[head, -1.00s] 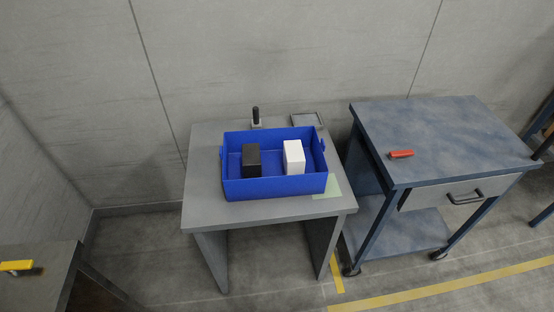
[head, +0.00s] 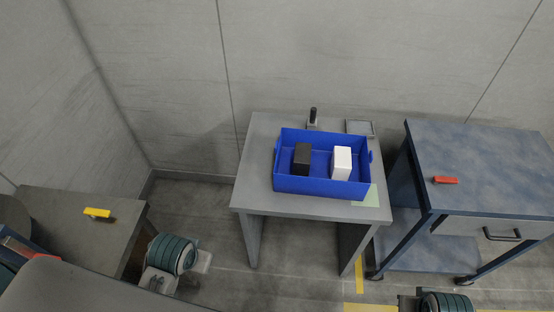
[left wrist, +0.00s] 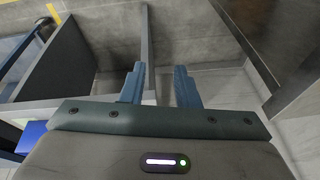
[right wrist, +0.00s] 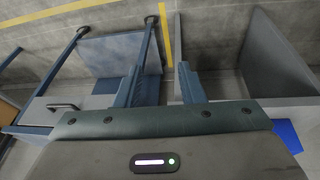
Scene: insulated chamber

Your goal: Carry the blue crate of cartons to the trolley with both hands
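The blue crate (head: 320,186) sits on a grey table (head: 256,185), with small lugs on its side walls. It holds a black carton (head: 301,158) and a white carton (head: 342,163), standing apart. The blue-topped trolley (head: 490,165) stands to the right of that table. My left gripper (left wrist: 160,67) is open and empty; a blue patch, likely the crate (left wrist: 36,130), shows at lower left there. My right gripper (right wrist: 158,67) is open and empty; similar blue (right wrist: 287,135) shows at lower right. In the head view both arms are low, in front of the table, apart from the crate.
A red object (head: 446,180) lies on the trolley top. A dark upright item (head: 313,116) and a small grey tray (head: 360,128) stand behind the crate. A green patch (head: 366,196) marks the table's front right. Another table (head: 70,220) with a yellow object (head: 98,213) is at left.

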